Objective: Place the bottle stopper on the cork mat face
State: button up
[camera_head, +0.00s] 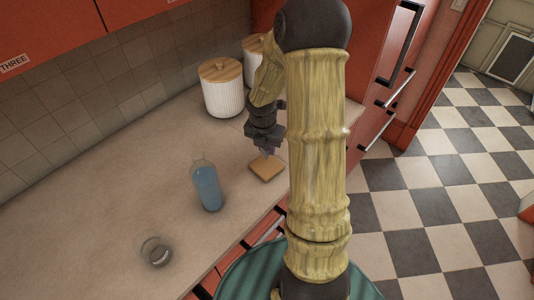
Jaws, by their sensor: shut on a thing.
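The cork mat (266,168) is a small tan square lying flat on the counter, near its front edge. My gripper (267,151) points down just above the mat's back part. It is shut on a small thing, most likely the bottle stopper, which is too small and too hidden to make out. I cannot tell whether that thing touches the mat. A clear bottle with blue liquid (206,187) stands upright on the counter, left of the mat.
A small glass (156,252) stands at the counter's front left. A white ribbed canister with a wooden lid (222,92) stands behind the mat, and a second canister (252,48) is partly hidden by my arm. The counter's left part (90,200) is clear.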

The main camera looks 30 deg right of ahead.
aim_at(267, 154)
jog(key=shift+f, duration=1.8)
jog(key=shift+f, duration=0.15)
jog(key=o, duration=1)
jog(key=r, duration=0.4)
jog(key=a+r, duration=0.1)
jog(key=r, duration=0.3)
jog(key=s+r, duration=0.1)
jog(key=r, duration=0.3)
jog(key=shift+a+r+p, duration=0.1)
jog(key=shift+a+p, duration=0.1)
jog(key=shift+p, duration=0.2)
jog(key=shift+s, duration=0.1)
